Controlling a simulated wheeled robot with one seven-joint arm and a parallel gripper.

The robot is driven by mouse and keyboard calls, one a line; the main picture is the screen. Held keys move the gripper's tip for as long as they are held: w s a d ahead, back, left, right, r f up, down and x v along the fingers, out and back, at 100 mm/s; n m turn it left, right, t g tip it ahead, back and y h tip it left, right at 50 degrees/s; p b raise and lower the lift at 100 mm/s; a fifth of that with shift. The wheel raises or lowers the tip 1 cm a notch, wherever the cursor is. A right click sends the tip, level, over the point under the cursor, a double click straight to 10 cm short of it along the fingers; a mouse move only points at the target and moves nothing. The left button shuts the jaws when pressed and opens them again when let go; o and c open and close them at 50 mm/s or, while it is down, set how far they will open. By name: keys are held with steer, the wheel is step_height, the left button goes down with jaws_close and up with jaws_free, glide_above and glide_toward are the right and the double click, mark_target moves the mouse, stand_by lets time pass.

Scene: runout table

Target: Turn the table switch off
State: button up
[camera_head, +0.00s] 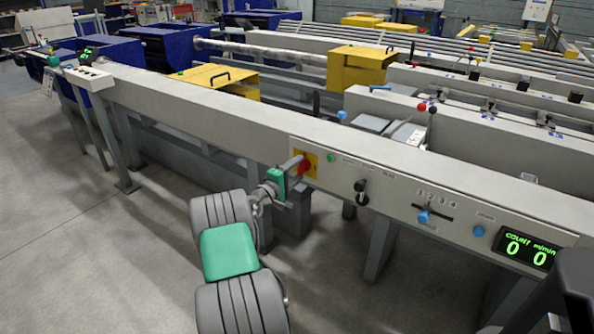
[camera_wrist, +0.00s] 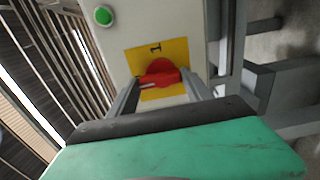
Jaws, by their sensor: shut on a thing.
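The table switch is a red rotary knob (camera_head: 304,165) on a yellow plate (camera_head: 313,158), set on the front face of the long grey runout table (camera_head: 200,107). In the wrist view the red knob (camera_wrist: 160,74) sits between my two fingers, in front of the yellow plate (camera_wrist: 178,50), which shows a "1" above the knob. My gripper (camera_head: 298,163) reaches the knob from the left in the head view and is shut on it. The knob's exact pointing direction is hard to tell.
Right of the switch, the panel carries a green button (camera_head: 331,157), a black selector (camera_head: 360,187), a blue-knobbed slider (camera_head: 424,216), a blue button (camera_head: 479,231) and a display (camera_head: 527,249) reading 0 and 0. Grey legs stand below. The floor at the left front is clear.

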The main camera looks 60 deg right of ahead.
steer(key=o, duration=1.4)
steer(key=shift+c, duration=0.2)
steer(key=shift+a, duration=0.15)
steer(key=w+a+p, duration=0.1)
steer(key=a, duration=0.6)
steer(key=shift+a, duration=0.25)
steer(key=shift+w, duration=0.15)
